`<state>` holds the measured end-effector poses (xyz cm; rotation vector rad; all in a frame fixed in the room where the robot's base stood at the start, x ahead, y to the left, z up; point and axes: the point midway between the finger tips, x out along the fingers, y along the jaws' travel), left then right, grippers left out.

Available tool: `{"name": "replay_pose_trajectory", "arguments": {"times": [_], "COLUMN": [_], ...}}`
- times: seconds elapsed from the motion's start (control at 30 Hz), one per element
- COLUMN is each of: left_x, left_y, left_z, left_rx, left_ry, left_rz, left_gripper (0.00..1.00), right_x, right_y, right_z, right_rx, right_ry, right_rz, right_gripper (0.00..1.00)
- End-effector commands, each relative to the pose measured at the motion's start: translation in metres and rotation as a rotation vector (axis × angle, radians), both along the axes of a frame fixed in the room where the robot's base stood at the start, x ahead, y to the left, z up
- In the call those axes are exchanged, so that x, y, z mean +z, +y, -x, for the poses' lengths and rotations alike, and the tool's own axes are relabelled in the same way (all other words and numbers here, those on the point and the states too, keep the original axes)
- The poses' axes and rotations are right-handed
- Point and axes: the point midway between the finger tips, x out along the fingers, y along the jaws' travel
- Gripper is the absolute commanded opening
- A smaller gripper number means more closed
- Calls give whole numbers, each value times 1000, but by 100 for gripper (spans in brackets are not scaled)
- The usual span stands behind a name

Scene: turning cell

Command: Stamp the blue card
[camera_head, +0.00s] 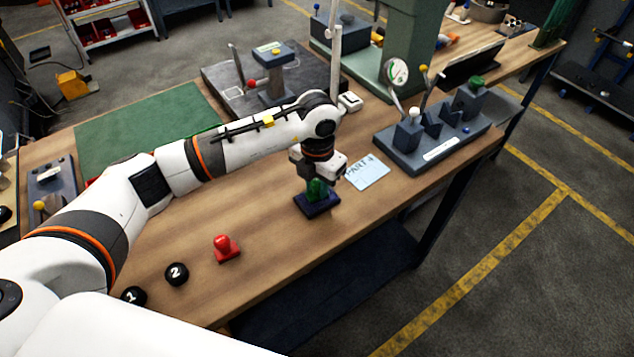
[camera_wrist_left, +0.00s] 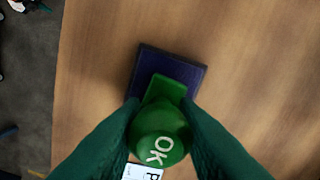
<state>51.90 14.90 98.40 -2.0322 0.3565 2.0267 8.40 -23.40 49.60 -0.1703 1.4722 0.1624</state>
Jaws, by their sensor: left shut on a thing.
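My left gripper (camera_head: 316,181) is shut on the green stamp (camera_wrist_left: 158,128), whose round knob is marked OK. The stamp is upright on or just above the dark blue ink pad (camera_head: 328,207); I cannot tell whether they touch. The pad also shows in the left wrist view (camera_wrist_left: 195,76), beyond the stamp. The light blue card (camera_head: 368,174) lies flat on the bench, just right of the pad, with dark lettering on it. A corner of the card shows at the bottom of the wrist view. My right gripper is not in view.
A red stamp (camera_head: 227,249) and two black balls marked 1 (camera_head: 133,296) and 2 (camera_head: 177,273) sit on the wooden bench at front left. A grey fixture (camera_head: 437,152) with levers stands right of the card. A green mat (camera_head: 150,122) lies behind my left arm.

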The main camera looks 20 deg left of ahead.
Motion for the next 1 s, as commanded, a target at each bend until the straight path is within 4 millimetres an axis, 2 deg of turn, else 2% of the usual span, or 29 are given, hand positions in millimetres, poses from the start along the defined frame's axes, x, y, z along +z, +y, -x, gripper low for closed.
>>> {"name": "replay_pose_trajectory", "arguments": {"times": [0.4, 1.0], "left_x": [1, 49], "left_y": [0, 0], "left_z": [1, 0], "left_rx": [-1, -1], "left_ry": [5, 1], "left_rz": [-2, -1], "left_gripper": [13, 13], "right_x": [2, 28], "right_y": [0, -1], "right_z": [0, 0], "right_rx": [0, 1], "right_ry": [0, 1], "right_rz": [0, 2], "right_gripper": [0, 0]}}
